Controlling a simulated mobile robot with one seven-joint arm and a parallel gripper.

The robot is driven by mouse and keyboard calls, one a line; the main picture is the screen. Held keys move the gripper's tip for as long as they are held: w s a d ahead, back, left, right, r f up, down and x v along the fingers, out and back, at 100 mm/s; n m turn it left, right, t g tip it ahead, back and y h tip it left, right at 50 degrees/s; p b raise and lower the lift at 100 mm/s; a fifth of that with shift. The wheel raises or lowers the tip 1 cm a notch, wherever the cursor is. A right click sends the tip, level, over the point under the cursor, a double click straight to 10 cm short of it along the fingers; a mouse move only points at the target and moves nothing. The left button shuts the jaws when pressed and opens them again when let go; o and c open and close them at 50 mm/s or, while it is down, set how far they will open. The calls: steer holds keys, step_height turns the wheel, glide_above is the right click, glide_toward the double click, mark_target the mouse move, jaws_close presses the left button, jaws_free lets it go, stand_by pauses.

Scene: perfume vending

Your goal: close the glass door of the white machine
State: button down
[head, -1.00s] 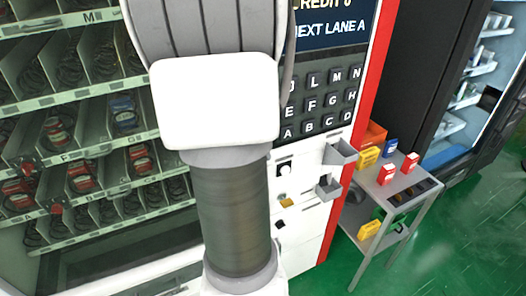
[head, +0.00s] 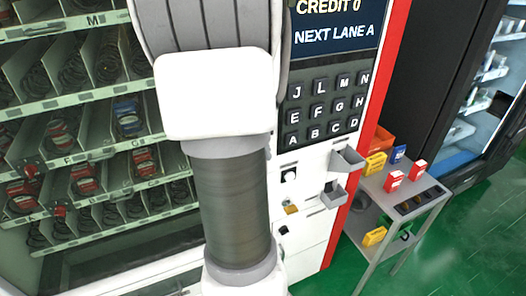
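The white machine (head: 300,238) fills the left and middle of the head view. Its front has a dark display, a black lettered keypad (head: 321,107) and small trays (head: 343,160). To the left, shelves with spiral lanes (head: 85,156) hold several red and blue packs. I cannot tell where the glass door's pane or edge is, or how far open it stands. My grey and white arm covers the middle of the view and hides part of the machine. My gripper is not in view.
A grey metal cart (head: 392,221) with several red, yellow and blue boxes and an orange bin (head: 380,140) stands right of the machine. A dark cabinet with lit shelves (head: 489,88) is at the far right. Green floor (head: 470,240) is open at lower right.

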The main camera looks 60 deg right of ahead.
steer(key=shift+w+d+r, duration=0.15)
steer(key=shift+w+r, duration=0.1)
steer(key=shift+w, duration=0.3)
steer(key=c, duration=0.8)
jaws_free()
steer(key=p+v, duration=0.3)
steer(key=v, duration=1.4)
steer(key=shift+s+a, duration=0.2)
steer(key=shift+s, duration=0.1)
